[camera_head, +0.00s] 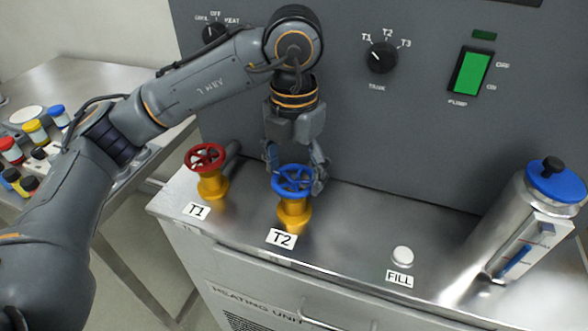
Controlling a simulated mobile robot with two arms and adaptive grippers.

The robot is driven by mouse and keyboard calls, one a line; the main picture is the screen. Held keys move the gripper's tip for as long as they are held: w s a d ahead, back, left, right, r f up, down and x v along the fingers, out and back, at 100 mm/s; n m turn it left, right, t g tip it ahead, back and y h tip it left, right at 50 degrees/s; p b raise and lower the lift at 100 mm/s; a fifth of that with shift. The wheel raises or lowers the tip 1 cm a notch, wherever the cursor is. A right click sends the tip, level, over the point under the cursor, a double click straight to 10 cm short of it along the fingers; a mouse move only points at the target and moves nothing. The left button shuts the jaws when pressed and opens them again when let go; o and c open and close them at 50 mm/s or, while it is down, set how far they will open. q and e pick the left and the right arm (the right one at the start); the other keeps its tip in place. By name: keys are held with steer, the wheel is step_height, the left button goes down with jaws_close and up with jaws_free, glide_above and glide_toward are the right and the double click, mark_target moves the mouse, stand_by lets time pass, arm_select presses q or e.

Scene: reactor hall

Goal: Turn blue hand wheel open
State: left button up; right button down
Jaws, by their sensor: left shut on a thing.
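The blue hand wheel (292,179) sits on a yellow valve body (293,212) on the metal top, behind the label T2 (281,239). My left gripper (295,172) reaches down from above and behind the wheel. Its fingers are at the wheel's far and side rim, shut on the wheel. The wheel hides part of the fingers. My right gripper is not in view.
A red hand wheel (205,158) on a yellow valve stands close by on the left, labelled T1. A metal canister with a blue lid (555,181) and a white FILL cap (402,256) are on the right. The grey control panel (420,120) rises behind. Small bottles (35,131) stand on the left table.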

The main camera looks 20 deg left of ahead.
mark_target(294, 178)
arm_select(q)
steer(key=shift+f, duration=0.1)
steer(key=o, duration=1.2)
steer(key=shift+c, duration=0.2)
step_height(294, 178, up, 12)
